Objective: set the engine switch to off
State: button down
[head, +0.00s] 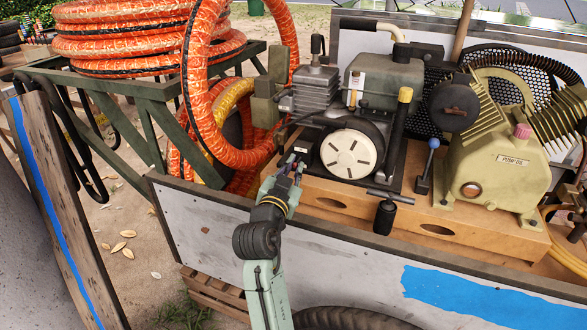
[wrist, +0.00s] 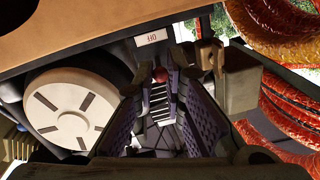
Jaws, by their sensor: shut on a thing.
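The engine (head: 384,78) sits on the cart with its round white slotted cover (head: 349,153) facing me. My gripper (head: 293,163) reaches over the cart's front board to the left of that cover. In the wrist view, my gripper (wrist: 157,88) has its two purple-padded fingers closed around a small red part, which looks like the engine switch (wrist: 158,75). A small white marked plate (wrist: 152,37) lies just beyond the fingertips. In the head view the switch is hidden by my gripper, and I cannot read its position.
Orange hose coils (head: 210,85) hang at the left on a green frame (head: 140,90). A dark T-handle (head: 385,212) stands out in front, right of my arm. The pump (head: 492,165) stands at the right. The cart's front board (head: 215,225) runs below my gripper.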

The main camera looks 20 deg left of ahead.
jog(key=shift+f, duration=0.1)
jog(key=shift+f+b, duration=0.35)
jog(key=shift+b, duration=0.75)
jog(key=t+b, duration=0.1)
jog(key=b, duration=0.1)
jog(key=shift+b, duration=0.35)
jog(key=shift+r, duration=0.15)
jog(key=c, duration=1.6)
grip_release()
jog(key=shift+c, duration=0.2)
